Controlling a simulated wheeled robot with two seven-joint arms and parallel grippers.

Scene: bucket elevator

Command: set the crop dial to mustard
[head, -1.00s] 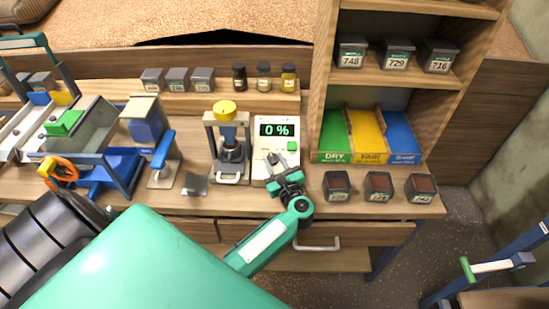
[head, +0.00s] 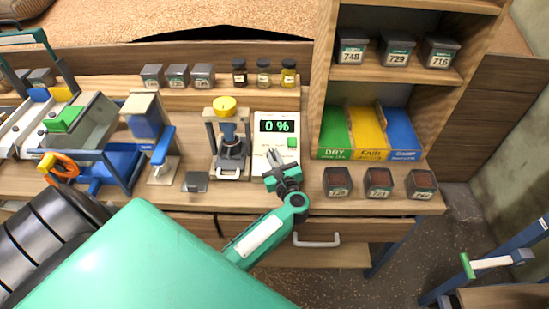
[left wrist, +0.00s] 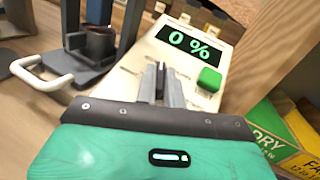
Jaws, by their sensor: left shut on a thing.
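The white meter (head: 263,130) stands on the bench with a dark display (head: 277,126) reading 0 % and a green button (head: 292,142). It also shows in the left wrist view (left wrist: 150,52), with small unreadable marks on its face. My left gripper (head: 272,164) is over the lower part of this face, its fingers nearly together. In the left wrist view its fingertips (left wrist: 161,72) meet at the face below the display, shut on the crop dial's knob, which they hide. I cannot read the dial's setting. My right gripper is not in view.
Left of the meter stands a press with a yellow knob (head: 225,106). Green, yellow and blue bins (head: 334,134) stand on its right. Several dark sample boxes (head: 337,181) line the bench's front right. Small jars (head: 264,72) stand on the ledge behind.

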